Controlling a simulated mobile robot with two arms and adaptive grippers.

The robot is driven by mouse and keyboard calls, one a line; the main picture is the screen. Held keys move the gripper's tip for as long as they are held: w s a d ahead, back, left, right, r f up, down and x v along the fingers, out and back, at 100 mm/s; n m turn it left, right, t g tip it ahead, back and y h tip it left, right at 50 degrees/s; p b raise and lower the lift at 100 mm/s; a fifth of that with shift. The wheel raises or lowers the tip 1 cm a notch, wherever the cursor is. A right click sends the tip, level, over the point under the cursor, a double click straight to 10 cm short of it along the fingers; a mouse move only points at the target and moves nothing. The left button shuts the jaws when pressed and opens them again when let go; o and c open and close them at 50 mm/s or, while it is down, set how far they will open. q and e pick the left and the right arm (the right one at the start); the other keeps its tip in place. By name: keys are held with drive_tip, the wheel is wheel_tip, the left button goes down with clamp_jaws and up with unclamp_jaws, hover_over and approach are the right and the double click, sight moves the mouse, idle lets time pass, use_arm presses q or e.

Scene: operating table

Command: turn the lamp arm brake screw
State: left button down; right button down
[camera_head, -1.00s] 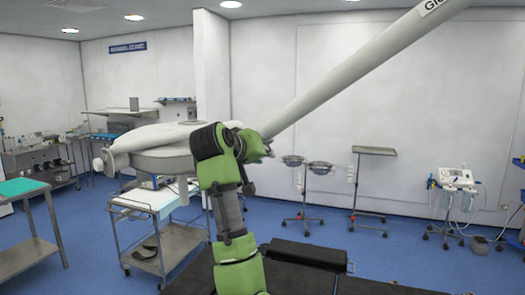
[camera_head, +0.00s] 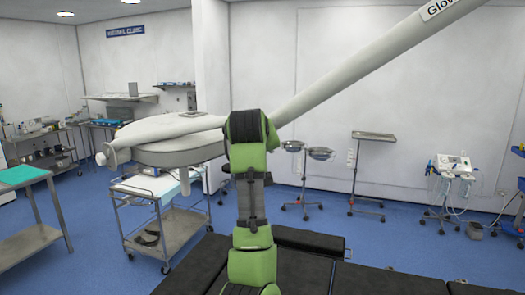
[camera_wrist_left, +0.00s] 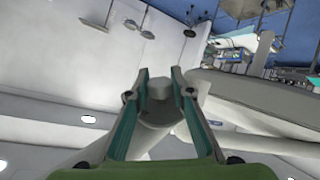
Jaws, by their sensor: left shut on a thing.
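The pale lamp arm (camera_head: 370,65) slants from the upper right down to the middle, where my green arm covers its lower end. The white lamp head (camera_head: 170,148) extends to the left of that joint. In the left wrist view the brake screw appears as a short grey knob (camera_wrist_left: 160,92) between the fingers of my left gripper (camera_wrist_left: 160,74). The gripper is shut on this knob, one finger on each side. In the head view my own wrist hides the fingers and the screw. My right gripper is in neither view.
The black padded operating table (camera_head: 300,262) lies low in front of me. A steel trolley (camera_head: 170,235) stands below the lamp head, and a green-topped table (camera_head: 22,176) is at the left. Stands and a monitor cart (camera_head: 455,180) line the back wall.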

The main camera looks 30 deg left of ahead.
use_arm(q)
drive_tip(key=c, duration=1.8)
unclamp_jaws()
drive_tip(key=shift+o, duration=0.2)
drive_tip(key=shift+s+r, duration=0.1)
drive_tip(key=v, duration=1.1)
drive_tip(key=shift+s+d+r, duration=0.2)
drive_tip(key=shift+s+d, duration=0.05)
drive_tip(key=shift+s, duration=0.05)
